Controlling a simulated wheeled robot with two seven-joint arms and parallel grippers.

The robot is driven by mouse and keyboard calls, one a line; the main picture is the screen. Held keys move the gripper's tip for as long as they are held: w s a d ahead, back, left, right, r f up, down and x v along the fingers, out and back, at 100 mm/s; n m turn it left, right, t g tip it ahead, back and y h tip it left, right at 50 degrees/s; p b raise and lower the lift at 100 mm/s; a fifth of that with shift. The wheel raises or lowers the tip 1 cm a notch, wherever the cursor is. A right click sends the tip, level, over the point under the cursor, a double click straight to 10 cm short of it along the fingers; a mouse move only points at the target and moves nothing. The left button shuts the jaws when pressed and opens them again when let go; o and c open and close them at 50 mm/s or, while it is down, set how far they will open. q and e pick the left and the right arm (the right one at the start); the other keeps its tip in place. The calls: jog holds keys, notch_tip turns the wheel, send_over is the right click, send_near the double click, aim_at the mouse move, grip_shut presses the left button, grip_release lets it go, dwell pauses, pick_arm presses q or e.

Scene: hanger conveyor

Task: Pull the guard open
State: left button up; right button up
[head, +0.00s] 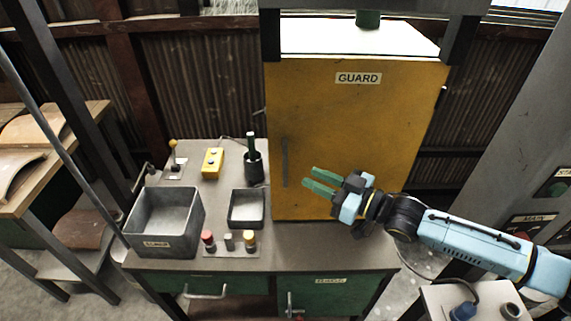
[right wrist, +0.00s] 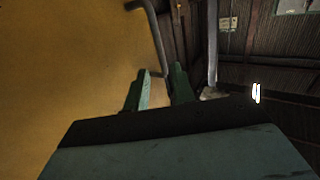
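The guard (head: 350,130) is a tall yellow door marked GUARD, and it looks closed. Its dark vertical handle (head: 284,162) is near the left edge of the door. My right gripper (head: 306,179) is in front of the door, just right of the handle, with its green fingers pointing left towards it. In the right wrist view the fingers (right wrist: 160,80) are apart, with no object held. The handle (right wrist: 155,40) shows there beyond the fingertips, its near end roughly in line with the gap. I cannot tell whether anything touches. My left gripper is out of view.
A grey panel (head: 520,170) stands at right. Bare bench top lies below the door.

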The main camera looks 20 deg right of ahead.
send_over(285, 184)
jog(key=shift+w+d, duration=0.1)
jog(key=shift+w, duration=0.2)
grip_shut()
